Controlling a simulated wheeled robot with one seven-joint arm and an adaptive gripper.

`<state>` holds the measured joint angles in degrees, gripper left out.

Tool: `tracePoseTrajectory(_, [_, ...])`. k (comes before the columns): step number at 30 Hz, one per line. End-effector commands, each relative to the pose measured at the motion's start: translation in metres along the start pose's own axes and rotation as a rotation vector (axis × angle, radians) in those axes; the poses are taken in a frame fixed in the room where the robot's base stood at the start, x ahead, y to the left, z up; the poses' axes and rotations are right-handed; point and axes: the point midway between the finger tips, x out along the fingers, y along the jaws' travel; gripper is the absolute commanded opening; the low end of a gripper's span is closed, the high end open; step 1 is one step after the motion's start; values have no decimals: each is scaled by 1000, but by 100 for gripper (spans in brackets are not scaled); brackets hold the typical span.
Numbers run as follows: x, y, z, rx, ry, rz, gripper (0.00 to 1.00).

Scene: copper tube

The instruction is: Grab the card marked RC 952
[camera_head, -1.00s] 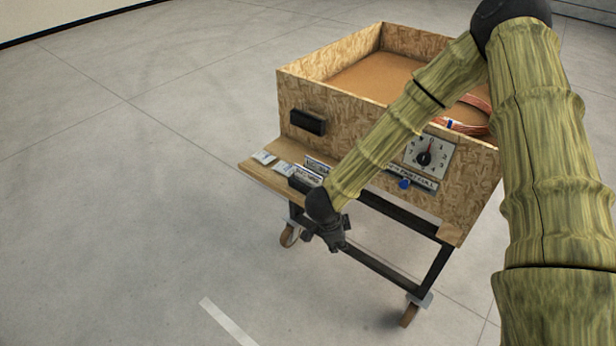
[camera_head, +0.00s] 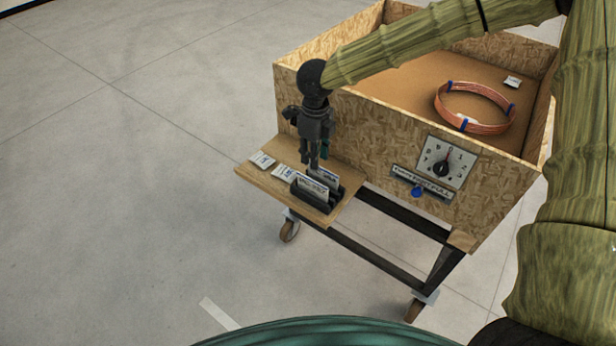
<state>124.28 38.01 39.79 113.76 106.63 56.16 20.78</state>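Two white cards stand upright in a black card holder (camera_head: 316,196) on a small wooden shelf: a front card (camera_head: 312,186) and a rear card (camera_head: 326,175). Two more flat white items, a left one (camera_head: 262,160) and a right one (camera_head: 283,173), lie to the left of the holder. The print is too small to read, so I cannot tell which card is marked RC 952. My gripper (camera_head: 313,166) points down just above and behind the standing cards. Its fingertips are small and overlap the cards in view, so contact and finger opening are unclear.
The shelf (camera_head: 254,172) juts from a chipboard crate (camera_head: 388,140) on a wheeled frame. The crate holds a copper coil (camera_head: 472,127) and a small white tag (camera_head: 512,82). A dial (camera_head: 443,168) and a label strip (camera_head: 421,182) are on its front. Open floor lies left.

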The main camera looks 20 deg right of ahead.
Motion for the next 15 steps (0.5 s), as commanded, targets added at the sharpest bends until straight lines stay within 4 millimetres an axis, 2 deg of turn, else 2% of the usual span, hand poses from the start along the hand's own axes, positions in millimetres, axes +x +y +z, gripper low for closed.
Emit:
tracePoseTrajectory(5, [11,0,0,1,2,3,30])
tracePoseTrajectory(15, [53,0,0,2,2,3,30])
